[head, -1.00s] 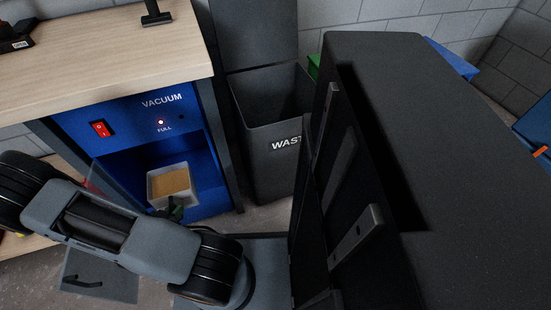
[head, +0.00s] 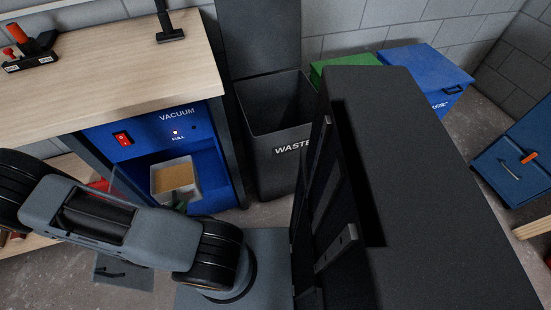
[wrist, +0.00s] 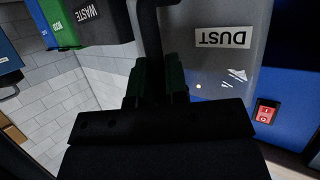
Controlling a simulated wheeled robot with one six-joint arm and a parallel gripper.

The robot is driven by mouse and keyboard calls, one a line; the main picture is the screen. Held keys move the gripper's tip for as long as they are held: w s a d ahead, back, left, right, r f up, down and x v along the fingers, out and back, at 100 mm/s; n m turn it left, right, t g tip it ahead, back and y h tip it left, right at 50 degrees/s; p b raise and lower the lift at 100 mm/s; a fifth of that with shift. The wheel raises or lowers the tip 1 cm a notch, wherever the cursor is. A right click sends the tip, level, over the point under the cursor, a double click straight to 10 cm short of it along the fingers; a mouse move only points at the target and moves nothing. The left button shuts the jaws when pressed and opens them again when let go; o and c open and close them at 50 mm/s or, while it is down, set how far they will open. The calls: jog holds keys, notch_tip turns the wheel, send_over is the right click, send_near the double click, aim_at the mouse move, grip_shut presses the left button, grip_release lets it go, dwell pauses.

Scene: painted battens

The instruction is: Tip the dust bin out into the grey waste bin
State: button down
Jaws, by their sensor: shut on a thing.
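The dust bin (head: 195,188) is a pale, see-through box with brown dust in it. It is upright at the opening of the blue vacuum cabinet (head: 99,143); how far inside it sits is unclear. My gripper (head: 181,203) is shut on its handle, at its front; the arm partly hides this. In the wrist view, the fingers (wrist: 155,80) close on the dark handle (wrist: 148,28), beside the upside-down DUST label (wrist: 222,38). The grey waste bin (head: 276,170), marked WASTE, stands right of the cabinet with its lid (head: 258,35) up; its mouth is open.
A wooden bench top (head: 100,75) lies above the cabinet. A green bin (head: 340,68) and a blue bin (head: 425,68) stand beyond the waste bin. My own dark body fills the right foreground. A blue box (head: 520,160) is at the far right.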

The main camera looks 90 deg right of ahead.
notch_tip(320, 180, up, 12)
jog(key=a+p, duration=0.2)
jog(key=p, duration=0.9)
jog(key=shift+s+a, duration=0.4)
jog(key=shift+s, duration=0.05)
jog(key=shift+w, duration=0.1)
